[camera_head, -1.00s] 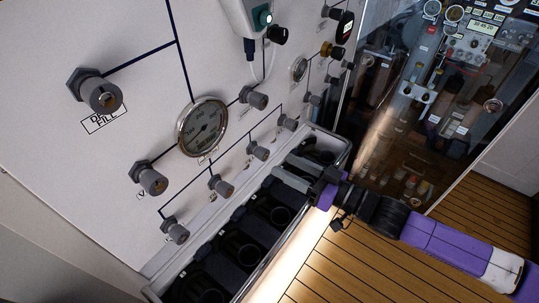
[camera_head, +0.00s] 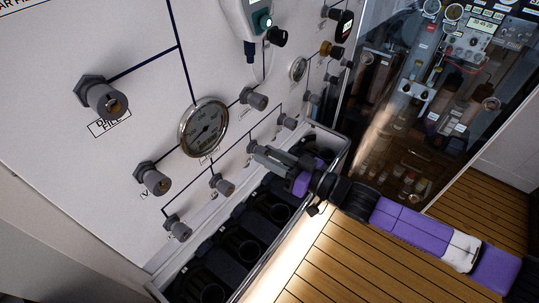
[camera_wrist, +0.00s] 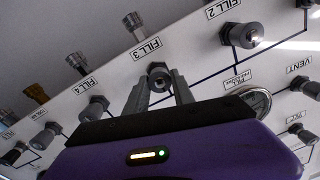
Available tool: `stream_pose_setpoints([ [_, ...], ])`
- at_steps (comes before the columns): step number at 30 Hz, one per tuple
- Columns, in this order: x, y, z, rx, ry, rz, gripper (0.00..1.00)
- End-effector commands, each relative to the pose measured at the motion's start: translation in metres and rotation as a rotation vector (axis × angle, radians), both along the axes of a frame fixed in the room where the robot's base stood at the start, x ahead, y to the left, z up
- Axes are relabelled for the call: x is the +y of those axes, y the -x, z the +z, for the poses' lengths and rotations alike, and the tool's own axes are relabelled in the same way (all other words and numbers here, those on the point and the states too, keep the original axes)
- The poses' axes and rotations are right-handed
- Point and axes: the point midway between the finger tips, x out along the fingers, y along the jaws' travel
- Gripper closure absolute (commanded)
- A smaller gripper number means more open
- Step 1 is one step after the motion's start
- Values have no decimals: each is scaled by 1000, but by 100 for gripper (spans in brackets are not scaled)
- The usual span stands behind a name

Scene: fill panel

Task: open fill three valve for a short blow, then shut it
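The fill three valve (camera_wrist: 158,76) is a grey knob below its FILL 3 label in the wrist view. It sits between the two fingertips of my gripper (camera_wrist: 160,84). The fingers lie on either side of the knob and look apart; whether they touch it is hard to tell. In the head view my gripper (camera_head: 257,154) reaches to the lower row of knobs on the white panel (camera_head: 100,40), covering most of that valve. The knob's turn position does not show.
The fill four valve (camera_wrist: 95,107) and fill two valve (camera_wrist: 244,36) flank it. A pressure gauge (camera_head: 204,127) is above left of my gripper in the head view. A metal-rimmed trough (camera_head: 262,262) with black holders runs below the panel. A glass-fronted cabinet (camera_head: 400,130) stands at right.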

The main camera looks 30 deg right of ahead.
Motion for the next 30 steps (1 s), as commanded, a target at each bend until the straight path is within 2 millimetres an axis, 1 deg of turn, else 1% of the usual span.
stream_pose_setpoints([
  [8, 0, 0, 0, -4, 8, 0, 100],
  [14, 0, 0, 1, -30, 62, -1, 100],
  [20, 0, 0, 1, -87, 180, -1, 100],
  [30, 0, 0, 2, -225, 467, -1, 100],
])
